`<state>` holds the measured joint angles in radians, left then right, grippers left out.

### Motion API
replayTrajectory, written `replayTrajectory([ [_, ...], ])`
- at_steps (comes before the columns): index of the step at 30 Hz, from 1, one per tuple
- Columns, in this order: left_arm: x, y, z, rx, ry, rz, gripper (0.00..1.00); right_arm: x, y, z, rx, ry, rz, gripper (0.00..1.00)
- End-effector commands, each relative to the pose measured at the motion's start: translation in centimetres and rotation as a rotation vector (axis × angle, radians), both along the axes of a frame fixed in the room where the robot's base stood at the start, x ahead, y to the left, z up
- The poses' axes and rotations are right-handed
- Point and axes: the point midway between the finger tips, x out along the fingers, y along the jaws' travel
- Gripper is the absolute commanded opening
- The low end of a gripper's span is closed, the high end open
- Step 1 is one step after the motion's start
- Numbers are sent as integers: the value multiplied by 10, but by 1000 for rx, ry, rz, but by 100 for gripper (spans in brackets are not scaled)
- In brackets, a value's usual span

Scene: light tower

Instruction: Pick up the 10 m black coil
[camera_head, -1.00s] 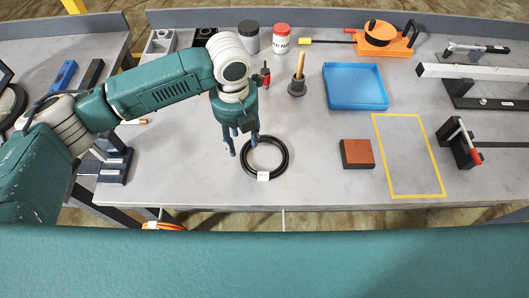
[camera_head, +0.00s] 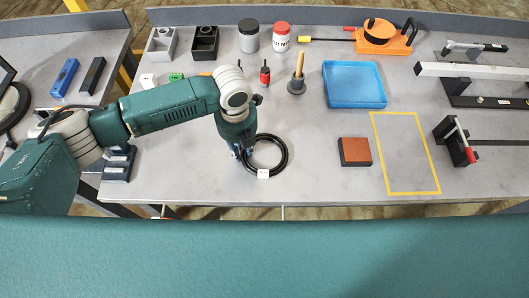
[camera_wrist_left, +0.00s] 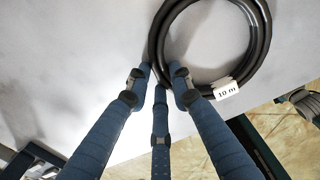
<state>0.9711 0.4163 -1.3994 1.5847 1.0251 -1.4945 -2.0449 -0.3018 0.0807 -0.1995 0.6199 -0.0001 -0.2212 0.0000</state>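The black coil (camera_head: 285,155) lies on the grey table as a ring with a white tag. In the left wrist view the coil (camera_wrist_left: 262,45) shows its tag reading "10 m" (camera_wrist_left: 225,88). My left gripper (camera_head: 238,152) is low at the coil's left side. In the left wrist view its blue fingers (camera_wrist_left: 160,75) are drawn close together on both sides of the coil's tube and seem to touch it. The coil looks still flat on the table. My right gripper is not in view.
A brown-topped block (camera_head: 355,151) and a yellow outlined rectangle (camera_head: 437,165) lie to the right. A blue tray (camera_head: 355,103), a wooden-handled tool (camera_head: 298,75) and two jars stand behind. The table's front edge is close to the coil.

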Motion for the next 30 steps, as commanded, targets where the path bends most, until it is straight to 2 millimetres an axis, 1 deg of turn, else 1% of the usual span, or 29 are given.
replayTrajectory([
  [11, 1, -1, 2, -2, -3, 0, 0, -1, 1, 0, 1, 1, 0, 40],
  [14, 1, -1, 5, -2, -3, 0, 0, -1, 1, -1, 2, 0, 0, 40],
  [17, 2, -1, 12, -3, -5, 0, 0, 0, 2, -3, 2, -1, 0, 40],
  [20, 2, -1, 25, -4, -5, -1, 0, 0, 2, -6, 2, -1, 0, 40],
  [23, 3, -1, 45, -5, -7, -1, 0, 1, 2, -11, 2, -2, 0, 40],
  [26, 3, -1, 72, -5, -10, -1, 0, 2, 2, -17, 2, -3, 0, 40],
  [30, 3, -1, 113, -4, -10, -1, 0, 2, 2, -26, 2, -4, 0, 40],
])
